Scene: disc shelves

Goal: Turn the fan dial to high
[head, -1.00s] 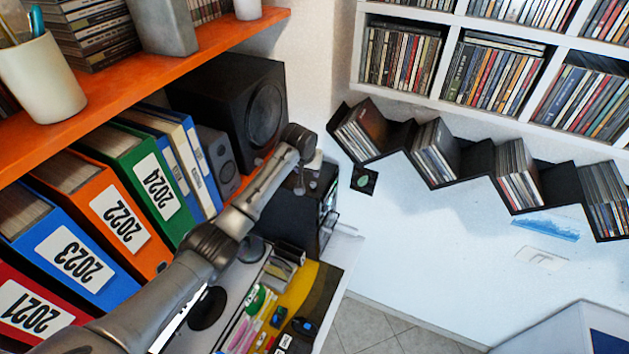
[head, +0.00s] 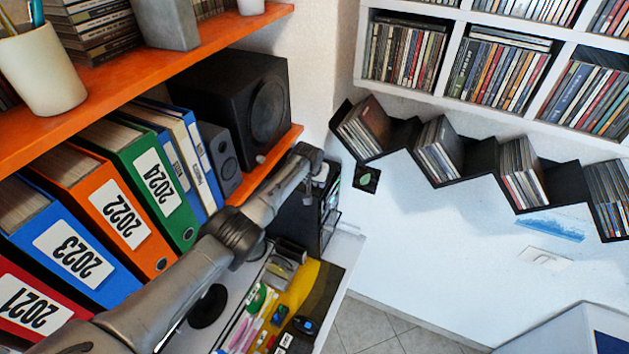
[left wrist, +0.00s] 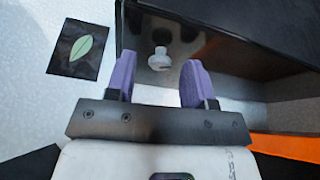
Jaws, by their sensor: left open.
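A pale, rounded dial (left wrist: 160,61) shows in the left wrist view on the dark surface of a black case (left wrist: 228,50). My left gripper (left wrist: 159,59) is open, with its two purple fingers on either side of the dial in the picture. The dial looks a little beyond the fingertips; I cannot tell whether they touch it. In the head view the black case (head: 295,214) stands beyond the binders, partly covered by my left arm. The dial and my left fingertips cannot be made out there. My right gripper is not in view.
A leaf picture (head: 366,179) hangs on the wall right of the case; it shows in the left wrist view (left wrist: 80,48). A black speaker (head: 245,105) and several binders (head: 122,213) stand left of my arm. An orange shelf (head: 140,75) is above. Zigzag disc shelves (head: 465,170) line the wall.

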